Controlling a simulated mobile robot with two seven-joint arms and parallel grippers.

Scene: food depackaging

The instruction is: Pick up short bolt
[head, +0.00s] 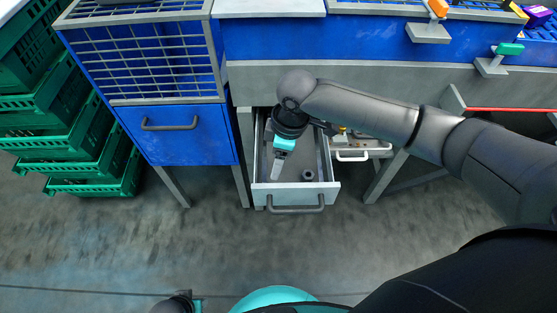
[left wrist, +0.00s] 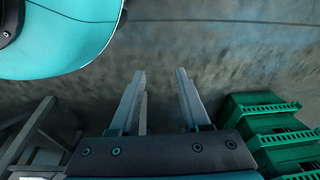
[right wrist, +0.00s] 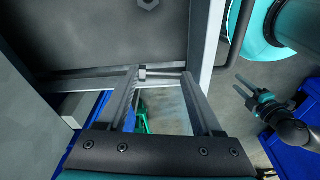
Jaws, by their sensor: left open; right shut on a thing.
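My right gripper (head: 276,168) reaches down into the open drawer (head: 327,186) in the head view. In the right wrist view its fingertips (right wrist: 162,75) are shut on a small grey bolt (right wrist: 142,73), which lies crosswise between them. The bolt's hex head is at the left finger and its thin shaft points right. The bolt cannot be made out in the head view. My left gripper (left wrist: 160,80) is open and empty over the floor in the left wrist view. It also shows at the right of the right wrist view (right wrist: 245,90).
A dark nut (head: 308,174) lies on the drawer floor, right of my right gripper. The drawer walls and front handle (head: 296,209) surround that gripper closely. A blue cabinet (head: 178,145) and stacked green crates (head: 70,165) stand left. The floor in front is clear.

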